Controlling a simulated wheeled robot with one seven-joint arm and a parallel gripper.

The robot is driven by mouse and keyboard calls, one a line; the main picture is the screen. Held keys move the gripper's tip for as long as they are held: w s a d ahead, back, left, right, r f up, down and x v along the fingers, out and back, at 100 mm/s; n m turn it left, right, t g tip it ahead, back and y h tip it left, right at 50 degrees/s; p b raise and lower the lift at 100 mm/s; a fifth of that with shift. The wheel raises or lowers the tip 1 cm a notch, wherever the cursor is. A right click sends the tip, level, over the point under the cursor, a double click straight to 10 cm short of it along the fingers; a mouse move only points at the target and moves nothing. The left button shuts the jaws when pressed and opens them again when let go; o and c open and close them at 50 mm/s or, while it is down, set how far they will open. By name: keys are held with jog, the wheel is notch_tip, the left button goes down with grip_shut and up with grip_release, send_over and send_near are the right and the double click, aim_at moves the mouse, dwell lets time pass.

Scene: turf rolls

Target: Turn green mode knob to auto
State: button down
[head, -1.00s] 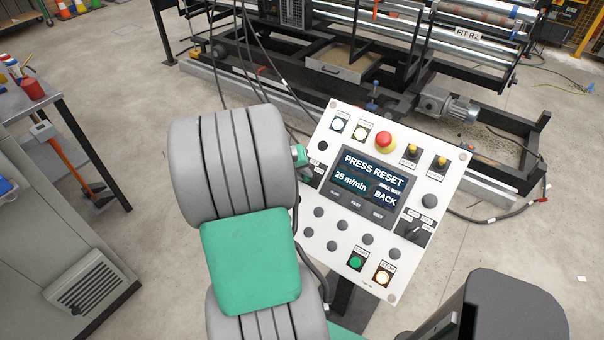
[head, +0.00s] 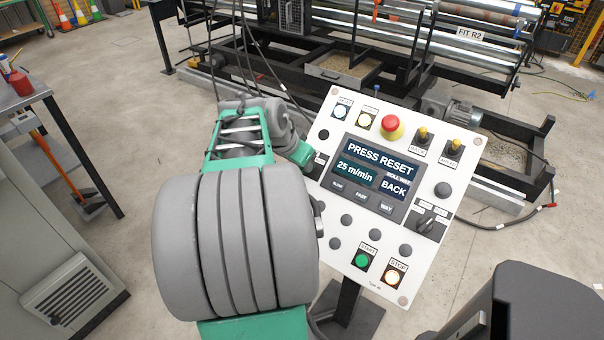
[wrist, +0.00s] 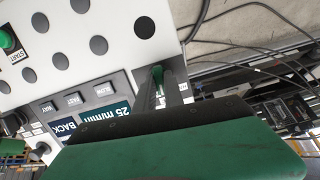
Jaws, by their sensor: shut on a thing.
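The white control panel (head: 340,225) stands tilted in the middle of the head view. A dark label plate (head: 318,166) sits at its left edge, partly hidden by my gripper (head: 308,162). In the wrist view my gripper (wrist: 163,84) has its dark fingers close together at the panel's edge. They are shut on the green mode knob (wrist: 158,74), of which only a small green strip shows between them. The knob's pointer and the marking it faces cannot be read. The knob is hidden in the head view.
The panel's screen (head: 372,172) reads PRESS RESET, 25 m/min and BACK. A red emergency button (head: 391,127), a black selector (head: 427,222), a green START button (head: 362,260) and a lit STOP button (head: 392,278) are nearby. Roller machinery (head: 400,60) stands behind, and cables hang beside the panel.

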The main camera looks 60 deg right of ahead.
jog(key=m+b, duration=0.2)
jog(key=b, duration=0.1)
jog(key=f+m+b, duration=0.1)
jog(key=m+b, duration=0.2)
jog(key=b, duration=0.1)
jog(key=shift+s+t, duration=0.1)
jog(key=shift+t, duration=0.2)
jog(key=m+b, duration=0.1)
jog(key=b, duration=0.2)
jog(key=shift+r+m, duration=0.15)
jog(key=shift+m, duration=0.25)
jog(key=shift+r+m+h+b, duration=0.15)
jog(key=shift+m+h+b, duration=0.15)
jog(key=shift+m+b, duration=0.15)
jog(key=c, duration=1.4)
grip_release()
jog(key=shift+c, duration=0.2)
jog(key=shift+r, duration=0.2)
jog(key=p+v, duration=0.1)
jog(key=v, duration=0.6)
jog(key=shift+a+r, duration=0.25)
jog(key=shift+s, duration=0.15)
